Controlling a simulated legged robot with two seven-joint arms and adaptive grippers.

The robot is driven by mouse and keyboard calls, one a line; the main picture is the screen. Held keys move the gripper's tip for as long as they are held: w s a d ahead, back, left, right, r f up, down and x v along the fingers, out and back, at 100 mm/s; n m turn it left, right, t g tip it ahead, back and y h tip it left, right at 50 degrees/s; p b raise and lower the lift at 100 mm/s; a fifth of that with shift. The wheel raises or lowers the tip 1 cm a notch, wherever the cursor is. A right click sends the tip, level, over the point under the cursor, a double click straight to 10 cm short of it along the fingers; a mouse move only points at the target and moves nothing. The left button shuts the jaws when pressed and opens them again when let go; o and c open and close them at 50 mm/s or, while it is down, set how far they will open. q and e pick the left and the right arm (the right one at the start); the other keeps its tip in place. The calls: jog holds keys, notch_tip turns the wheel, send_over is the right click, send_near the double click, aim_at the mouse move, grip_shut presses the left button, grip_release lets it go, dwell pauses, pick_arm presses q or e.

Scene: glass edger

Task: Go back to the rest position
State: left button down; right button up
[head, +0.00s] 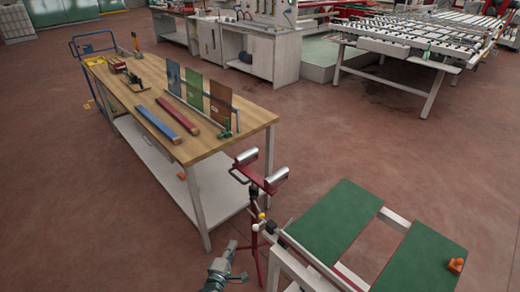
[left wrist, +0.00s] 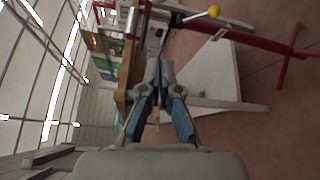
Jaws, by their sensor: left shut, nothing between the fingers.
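My left gripper (head: 238,262) is at the bottom middle of the head view, beside the red stand with the silver rollers. In the left wrist view its two fingers (left wrist: 160,75) come close together at the tips. It is shut, with nothing seen between the fingers. It is apart from the wooden bench and its contents. My right gripper is in neither view.
A red roller stand (head: 270,183) stands close to my left gripper. A green-topped table (head: 335,220) with an orange piece (head: 456,265) is at lower right. A wooden bench (head: 215,138) holds blue and red bars and upright panels. Open red floor lies between.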

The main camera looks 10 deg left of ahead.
pick_arm(q)
jog(key=s+f+m+g+p, duration=0.5)
jog(key=s+f+m+g, duration=0.55)
jog(key=s+f, duration=0.95)
jog(key=s+f+m+g+y+p, duration=0.1)
jog(key=s+f+m, duration=0.4)
jog(key=s, duration=0.6)
jog(key=s+f+m+g+y+p, duration=0.1)
jog(key=s+f+m+g, duration=0.2)
jog(key=s, duration=0.9)
notch_tip(320, 180, down, 3)
jog(key=shift+s+a+r+m+g, duration=0.15)
jog(key=shift+a+m+g, duration=0.25)
jog(key=shift+m, duration=0.75)
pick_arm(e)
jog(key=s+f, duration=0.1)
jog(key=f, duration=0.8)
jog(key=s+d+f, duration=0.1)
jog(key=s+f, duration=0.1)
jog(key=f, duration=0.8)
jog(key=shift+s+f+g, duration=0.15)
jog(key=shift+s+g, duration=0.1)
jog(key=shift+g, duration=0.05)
pick_arm(q)
jog(key=shift+a, duration=0.45)
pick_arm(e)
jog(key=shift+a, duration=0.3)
